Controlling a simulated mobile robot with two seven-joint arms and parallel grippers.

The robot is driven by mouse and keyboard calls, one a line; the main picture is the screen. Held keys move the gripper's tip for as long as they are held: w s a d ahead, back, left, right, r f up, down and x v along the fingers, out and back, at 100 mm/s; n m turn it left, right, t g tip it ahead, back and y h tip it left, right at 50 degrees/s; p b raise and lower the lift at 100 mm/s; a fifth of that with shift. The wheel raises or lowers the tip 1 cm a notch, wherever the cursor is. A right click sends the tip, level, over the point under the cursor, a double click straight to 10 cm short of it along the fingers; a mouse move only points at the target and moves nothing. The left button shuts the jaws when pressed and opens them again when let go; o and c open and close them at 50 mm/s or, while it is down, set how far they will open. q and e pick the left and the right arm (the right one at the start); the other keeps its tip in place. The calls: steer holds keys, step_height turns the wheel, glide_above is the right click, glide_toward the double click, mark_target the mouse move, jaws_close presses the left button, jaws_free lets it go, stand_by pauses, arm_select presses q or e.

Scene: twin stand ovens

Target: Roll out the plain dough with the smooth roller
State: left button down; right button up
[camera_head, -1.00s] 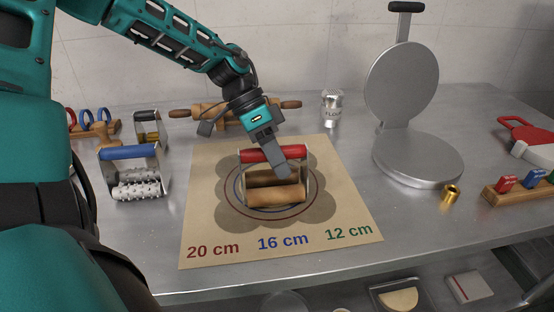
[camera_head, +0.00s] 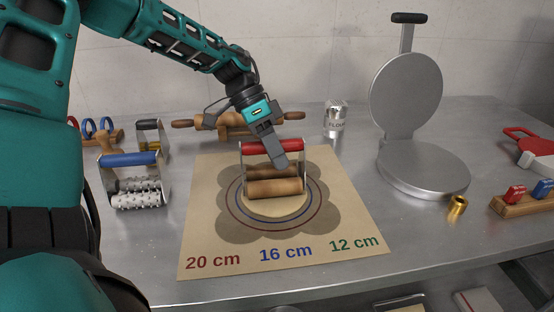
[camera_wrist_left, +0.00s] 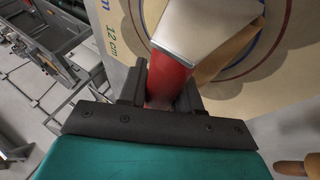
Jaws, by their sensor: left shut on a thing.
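The smooth roller (camera_head: 275,188) has two plain wooden cylinders in a metal frame with a red handle. My left gripper (camera_head: 283,160) is shut on the red handle; the left wrist view also shows the red handle (camera_wrist_left: 168,82) between the fingers. The plain dough (camera_head: 275,208) is a pale round sheet on the tan mat (camera_head: 205,215). It shows in front of the cylinders, and its back part is hidden by the roller. The dough lies inside the mat's printed rings. My right gripper is not in view.
A spiked roller with a blue handle (camera_head: 130,158) stands left of the mat. A wooden rolling pin (camera_head: 185,124) and a flour shaker (camera_head: 335,120) are behind. A metal press (camera_head: 425,165) stands open at right, near a brass piece (camera_head: 457,206) and a stamp rack (camera_head: 520,203).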

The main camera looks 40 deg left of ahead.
arm_select(q)
steer(key=shift+w+a, duration=0.45)
steer(key=shift+a, duration=0.15)
steer(key=shift+r, duration=0.15)
step_height(320, 180, up, 6)
steer(key=p, duration=0.4)
steer(key=shift+p, duration=0.4)
